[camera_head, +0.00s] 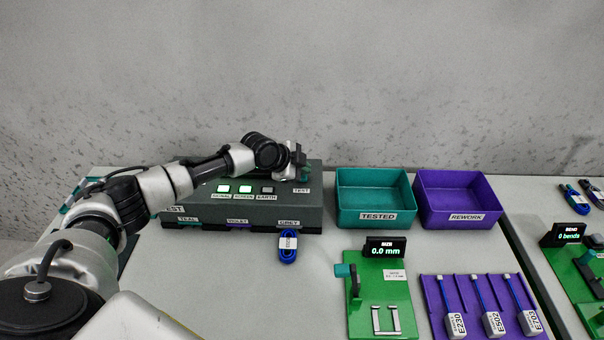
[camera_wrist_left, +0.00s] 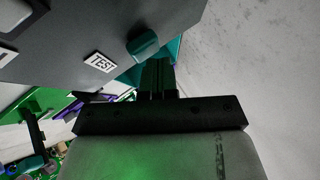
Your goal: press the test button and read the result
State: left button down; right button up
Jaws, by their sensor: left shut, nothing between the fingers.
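The grey test box (camera_head: 255,210) stands at the back of the table. The test button is a teal knob (camera_wrist_left: 143,46) beside the TEST label (camera_wrist_left: 100,62) in the left wrist view. My left gripper (camera_head: 302,160) is over the box's right end; its shut, empty fingers (camera_wrist_left: 157,70) are close to the button, and I cannot tell whether they touch it. On the box, two lamps (camera_head: 224,189) (camera_head: 246,189) glow pale green and the EARTH lamp (camera_head: 267,190) is dark. A coiled blue cable (camera_head: 288,250) lies before the GREY slot.
A teal TESTED bin (camera_head: 375,216) and a purple REWORK bin (camera_head: 464,215) stand right of the box. In front are a green gauge (camera_head: 372,315) reading 0.0 mm and a purple rack (camera_head: 470,285) of cables. A bend station (camera_head: 575,255) is far right.

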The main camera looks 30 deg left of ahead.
pick_arm(q)
jog(key=shift+r+p, duration=0.35)
jog(key=shift+r, duration=0.3)
notch_tip(320, 180, up, 5)
jog(key=p, duration=0.3)
jog(key=shift+p, duration=0.4)
dwell(0.4)
